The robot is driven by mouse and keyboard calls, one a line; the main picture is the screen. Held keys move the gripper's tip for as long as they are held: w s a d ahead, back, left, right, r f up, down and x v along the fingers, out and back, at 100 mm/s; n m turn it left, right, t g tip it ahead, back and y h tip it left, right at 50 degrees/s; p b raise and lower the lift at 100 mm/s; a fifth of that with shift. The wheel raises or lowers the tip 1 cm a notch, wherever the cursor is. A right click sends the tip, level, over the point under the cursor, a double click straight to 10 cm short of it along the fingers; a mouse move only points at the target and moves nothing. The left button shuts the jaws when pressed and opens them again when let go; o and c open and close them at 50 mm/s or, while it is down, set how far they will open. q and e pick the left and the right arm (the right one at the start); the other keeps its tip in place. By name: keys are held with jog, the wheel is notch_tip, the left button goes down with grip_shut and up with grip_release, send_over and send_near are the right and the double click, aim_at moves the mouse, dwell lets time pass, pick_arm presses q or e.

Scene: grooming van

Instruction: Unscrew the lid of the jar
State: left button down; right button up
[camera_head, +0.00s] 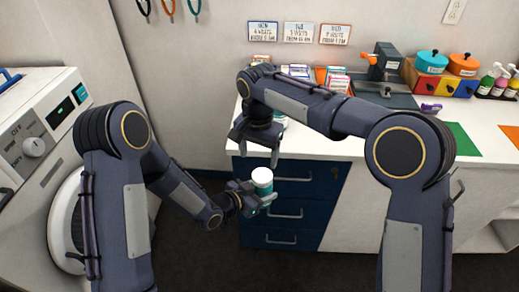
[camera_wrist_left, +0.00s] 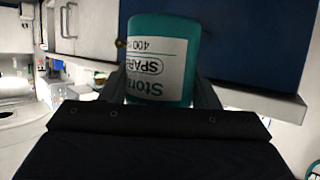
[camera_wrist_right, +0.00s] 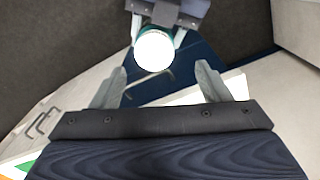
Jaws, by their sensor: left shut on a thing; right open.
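The jar (camera_head: 264,196) has a teal body and a white lid (camera_head: 262,175). It is upright, held in front of the blue drawers. My left gripper (camera_head: 256,198) is shut on the jar's body. In the left wrist view the teal jar (camera_wrist_left: 162,60) fills the space between the fingers, with its label upside down. My right gripper (camera_head: 258,150) is open and empty, pointing down above the lid and apart from it. In the right wrist view the round white lid (camera_wrist_right: 154,50) lies beyond the open fingers (camera_wrist_right: 163,85), above the gap between them.
Blue drawers (camera_head: 290,190) with handles stand just behind the jar. The white counter (camera_head: 330,143) above holds small boxes, a grey device (camera_head: 385,62), orange and teal pots and spray bottles. A washing machine (camera_head: 35,150) stands at the left. The floor below the jar is clear.

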aim_at(259, 175)
notch_tip(259, 175, down, 7)
jog(key=shift+r, duration=0.1)
jog(key=shift+c, duration=0.3)
jog(key=c, duration=1)
jog(key=shift+o, duration=0.2)
jog(key=n, duration=0.3)
jog(key=shift+s+a+r, duration=0.1)
jog(key=shift+a, duration=0.05)
jog(key=o, duration=1.1)
jog(key=shift+d, duration=0.2)
